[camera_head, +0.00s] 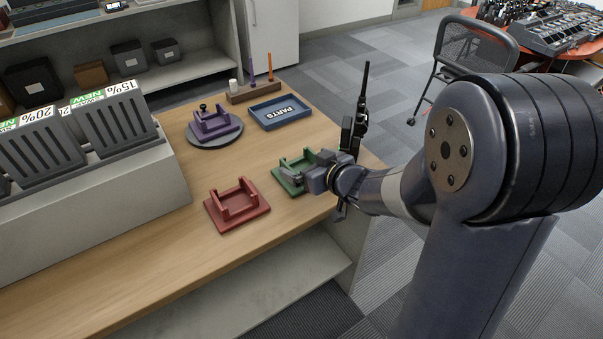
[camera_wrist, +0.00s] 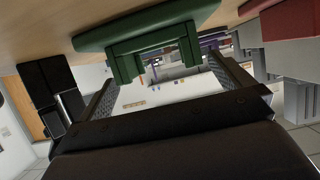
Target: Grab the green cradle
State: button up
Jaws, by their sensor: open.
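The green cradle (camera_head: 281,177) sits on the wooden table near its right edge, partly hidden by my gripper in the head view. It has a flat base with raised posts. My gripper (camera_head: 309,167) is open and low at the cradle, coming in from the right. In the wrist view the picture is turned over, and the green cradle (camera_wrist: 150,33) hangs at the top with its posts toward the space between my open fingers (camera_wrist: 166,82). I cannot tell whether the fingers touch it. The cradle looks empty.
A red cradle (camera_head: 237,205) stands nearer on the table. A purple cradle (camera_head: 215,122) sits on a round grey disc behind. A blue PARTS tray (camera_head: 280,112) and a wooden holder (camera_head: 253,92) are farther back. A black radio (camera_head: 356,130) shows just behind my wrist.

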jog(key=shift+x, duration=1.45)
jog(key=shift+c, duration=0.3)
jog(key=c, duration=2)
jog(key=shift+a+r, duration=0.1)
jog(key=shift+r, duration=0.15)
